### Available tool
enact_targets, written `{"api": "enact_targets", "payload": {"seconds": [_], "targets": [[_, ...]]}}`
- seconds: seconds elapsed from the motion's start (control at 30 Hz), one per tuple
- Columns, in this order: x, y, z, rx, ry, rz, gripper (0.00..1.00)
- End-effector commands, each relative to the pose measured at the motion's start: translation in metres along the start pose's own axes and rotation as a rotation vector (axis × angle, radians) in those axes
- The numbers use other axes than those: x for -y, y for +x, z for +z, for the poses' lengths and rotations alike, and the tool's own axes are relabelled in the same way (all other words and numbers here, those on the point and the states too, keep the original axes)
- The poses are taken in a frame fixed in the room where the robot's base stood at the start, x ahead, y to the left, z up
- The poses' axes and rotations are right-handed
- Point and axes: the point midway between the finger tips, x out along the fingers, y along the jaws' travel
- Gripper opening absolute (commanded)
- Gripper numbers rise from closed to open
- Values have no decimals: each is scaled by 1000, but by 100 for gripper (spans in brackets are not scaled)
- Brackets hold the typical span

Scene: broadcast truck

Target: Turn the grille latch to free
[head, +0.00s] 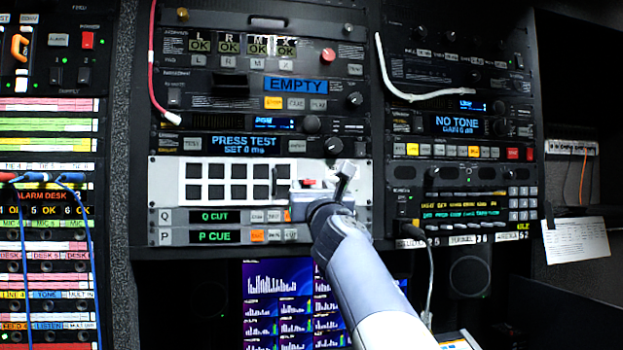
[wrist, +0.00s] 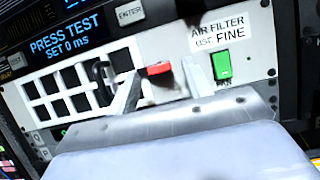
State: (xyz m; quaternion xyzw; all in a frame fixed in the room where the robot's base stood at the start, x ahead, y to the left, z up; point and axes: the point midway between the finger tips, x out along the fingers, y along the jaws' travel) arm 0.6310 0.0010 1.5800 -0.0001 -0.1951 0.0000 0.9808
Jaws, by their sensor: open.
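The grille (head: 232,185) is a white panel with dark square openings in the rack; it also shows in the wrist view (wrist: 46,113). A small red tab (wrist: 158,69), which looks like the grille latch, is at the grille's right end, lying roughly sideways. It also shows in the head view (head: 308,182). My gripper (wrist: 161,72) is open in front of the panel, one finger either side of the red tab in the picture. Contact cannot be told. In the head view my gripper (head: 326,180) hides the grille's right end.
A green fan switch (wrist: 221,65) sits close to the right finger, under an air filter label (wrist: 218,33). A black loop handle (wrist: 102,83) is on the grille left of the tab.

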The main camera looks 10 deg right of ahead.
Motion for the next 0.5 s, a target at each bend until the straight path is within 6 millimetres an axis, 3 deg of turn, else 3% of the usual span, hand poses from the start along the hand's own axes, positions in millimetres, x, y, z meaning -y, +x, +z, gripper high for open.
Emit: {"api": "enact_targets", "payload": {"seconds": [0.43, 0.5], "targets": [[0, 10, -1, 0, 0, 0, 47], [0, 10, -1, 0, 0, 0, 42]]}}
